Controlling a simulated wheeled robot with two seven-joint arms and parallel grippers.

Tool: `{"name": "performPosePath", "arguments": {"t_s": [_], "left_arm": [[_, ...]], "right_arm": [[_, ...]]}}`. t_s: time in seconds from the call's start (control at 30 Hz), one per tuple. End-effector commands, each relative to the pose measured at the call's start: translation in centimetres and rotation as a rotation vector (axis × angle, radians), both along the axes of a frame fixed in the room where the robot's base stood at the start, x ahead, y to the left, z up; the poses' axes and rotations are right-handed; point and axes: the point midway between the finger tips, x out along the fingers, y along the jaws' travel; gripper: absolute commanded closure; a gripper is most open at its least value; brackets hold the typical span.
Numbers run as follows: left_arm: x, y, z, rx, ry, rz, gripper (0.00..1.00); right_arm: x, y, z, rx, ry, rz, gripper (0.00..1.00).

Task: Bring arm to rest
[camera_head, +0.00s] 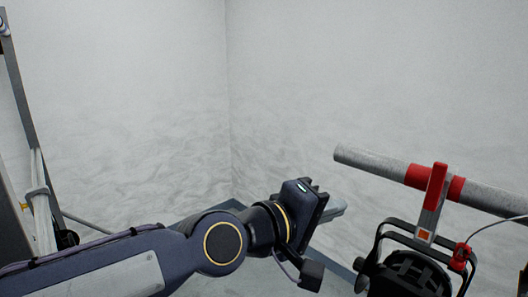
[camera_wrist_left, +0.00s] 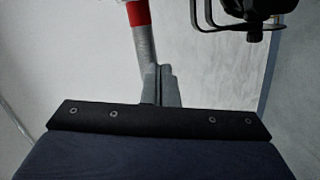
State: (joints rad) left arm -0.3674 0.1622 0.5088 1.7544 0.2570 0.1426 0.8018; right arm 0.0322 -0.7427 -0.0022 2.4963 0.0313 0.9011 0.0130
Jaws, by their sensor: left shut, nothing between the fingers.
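My left arm comes in from the lower left in the head view, and its gripper (camera_head: 336,207) points to the right, left of a hanging lamp. The gripper is shut and empty. Its closed grey fingers show in the left wrist view (camera_wrist_left: 167,85), with the pipe beyond them. I cannot tell the gap between fingers and pipe. My right gripper is in neither view.
A grey pipe (camera_head: 382,163) crosses the right side. A red clamp (camera_head: 433,195) on it carries a black par can (camera_head: 408,275) with a yoke and a cable. A metal frame (camera_head: 20,100) stands at the left edge. Pale walls are behind.

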Motion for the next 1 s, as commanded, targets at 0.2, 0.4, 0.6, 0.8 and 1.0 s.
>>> {"name": "performPosePath", "arguments": {"t_s": [0.2, 0.4, 0.6, 0.8, 1.0], "left_arm": [[-0.7, 15.0, -8.6, 0.439, -0.078, 0.123, 1.00], [-6.3, 26.4, -16.8, 0.742, -0.002, 0.147, 1.00], [-13.5, 32.1, -23.4, 0.895, 0.106, 0.093, 1.00], [-16.8, 33.2, -26.1, 0.932, 0.150, 0.047, 1.00], [-16.9, 33.2, -26.2, 0.934, 0.152, 0.042, 1.00]], "right_arm": [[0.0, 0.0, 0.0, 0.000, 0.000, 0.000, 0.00], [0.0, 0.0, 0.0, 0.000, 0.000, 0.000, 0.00], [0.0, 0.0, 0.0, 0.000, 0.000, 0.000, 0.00], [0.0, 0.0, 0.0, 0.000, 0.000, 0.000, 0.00], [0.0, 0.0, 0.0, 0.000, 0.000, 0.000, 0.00]]}}
